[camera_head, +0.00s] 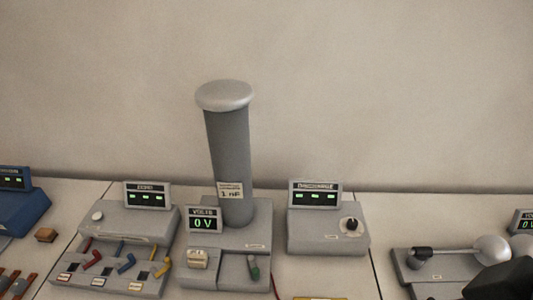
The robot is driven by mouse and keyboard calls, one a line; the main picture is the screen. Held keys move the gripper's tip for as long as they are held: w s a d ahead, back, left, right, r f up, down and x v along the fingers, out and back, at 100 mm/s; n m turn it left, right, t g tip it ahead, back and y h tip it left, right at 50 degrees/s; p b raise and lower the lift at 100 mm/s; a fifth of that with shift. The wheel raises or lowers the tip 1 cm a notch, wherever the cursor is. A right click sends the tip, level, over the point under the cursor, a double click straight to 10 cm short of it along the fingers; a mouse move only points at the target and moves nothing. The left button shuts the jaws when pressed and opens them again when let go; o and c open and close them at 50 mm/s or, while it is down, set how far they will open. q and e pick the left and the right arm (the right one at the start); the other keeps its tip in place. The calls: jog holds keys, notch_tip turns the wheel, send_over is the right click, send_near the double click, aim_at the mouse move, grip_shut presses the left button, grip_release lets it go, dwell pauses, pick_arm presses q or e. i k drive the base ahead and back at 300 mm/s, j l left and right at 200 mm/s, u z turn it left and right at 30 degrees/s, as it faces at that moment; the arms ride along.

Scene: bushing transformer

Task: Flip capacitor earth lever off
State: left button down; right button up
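The capacitor (227,150) is a tall grey column with a flat round cap and a "1 nF" label, standing on a grey base (232,246). A cream block (198,258) is at the front left, below a "0 V" display (204,222). My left gripper is not in view. A black angular shape at the lower right seems to be my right gripper (498,281); its fingers cannot be made out.
A panel (129,220) with red, blue and yellow levers stands left of the capacitor. A grey box with a knob (328,231) stands right of it. Metal spheres (492,249) are far right; a blue unit (18,207) is far left. A wall closes the back.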

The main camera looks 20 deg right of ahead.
aim_at(255, 271)
jog(key=z, duration=0.4)
jog(key=i+j+z, duration=0.1)
jog(key=j+z, duration=0.25)
jog(key=j, duration=0.75)
